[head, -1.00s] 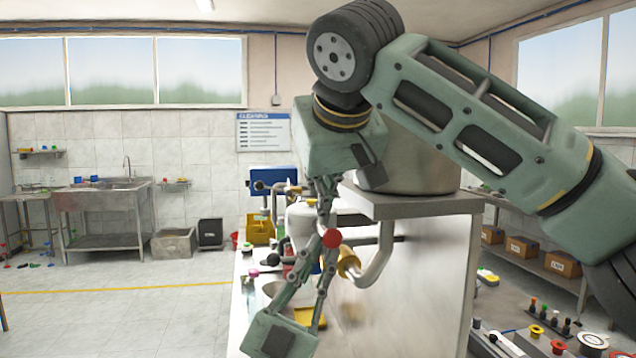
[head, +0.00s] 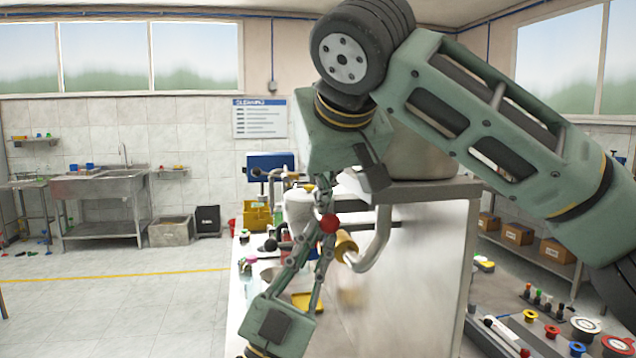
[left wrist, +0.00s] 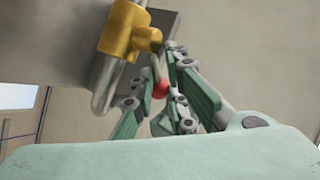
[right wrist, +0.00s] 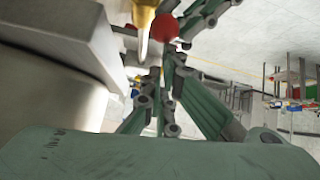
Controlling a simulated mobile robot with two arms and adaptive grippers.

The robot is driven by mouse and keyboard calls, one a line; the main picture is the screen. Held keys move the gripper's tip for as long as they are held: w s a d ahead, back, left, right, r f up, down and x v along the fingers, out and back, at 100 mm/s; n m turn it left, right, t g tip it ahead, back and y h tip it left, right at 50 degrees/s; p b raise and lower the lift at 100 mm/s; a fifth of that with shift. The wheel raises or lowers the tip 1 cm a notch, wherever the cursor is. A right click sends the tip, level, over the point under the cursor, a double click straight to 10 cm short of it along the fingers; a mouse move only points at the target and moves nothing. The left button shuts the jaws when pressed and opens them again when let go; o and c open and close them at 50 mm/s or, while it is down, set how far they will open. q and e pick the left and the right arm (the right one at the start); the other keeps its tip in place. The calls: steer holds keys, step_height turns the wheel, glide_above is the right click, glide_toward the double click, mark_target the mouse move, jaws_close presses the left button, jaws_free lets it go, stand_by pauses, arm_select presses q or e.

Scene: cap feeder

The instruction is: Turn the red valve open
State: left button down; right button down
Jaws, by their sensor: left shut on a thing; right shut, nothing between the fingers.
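The red valve handle's ball knob (head: 329,223) stands out beside the brass valve body (head: 345,246), which sits on a bent grey pipe. The knob also shows in the left wrist view (left wrist: 161,91) and the right wrist view (right wrist: 165,27); the valve body shows there too (left wrist: 128,30) (right wrist: 144,14). My left gripper (head: 318,240) comes up from below and is shut on the handle at its knob; its fingers partly hide the contact. My right gripper (head: 325,203) points down just above the knob, shut and empty. The two grippers' fingertips are very close together.
A large steel machine (head: 425,265) stands right of the valve. Behind are a yellow bin (head: 257,215) and a blue box (head: 270,165). A panel with coloured buttons (head: 530,340) is at lower right. The floor at left (head: 110,305) is clear.

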arm_select(q)
steer(key=c, duration=2.2)
jaws_free()
steer(key=shift+a+r, duration=0.15)
steer(key=shift+r, duration=0.05)
arm_select(e)
steer(key=shift+s+f, duration=0.1)
steer(key=shift+f, duration=0.35)
arm_select(q)
steer(key=o, duration=0.4)
steer(key=shift+d, duration=0.35)
arm_select(e)
steer(key=shift+d+r, duration=0.1)
steer(key=shift+d, duration=0.3)
arm_select(q)
steer(key=shift+o, duration=0.4)
steer(key=shift+w+d+f, duration=0.1)
steer(key=shift+d, duration=0.05)
arm_select(e)
steer(key=shift+d, duration=0.15)
arm_select(q)
steer(key=shift+a+f, duration=0.1)
steer(key=shift+a, duration=0.1)
arm_select(e)
steer(key=shift+a, duration=0.2)
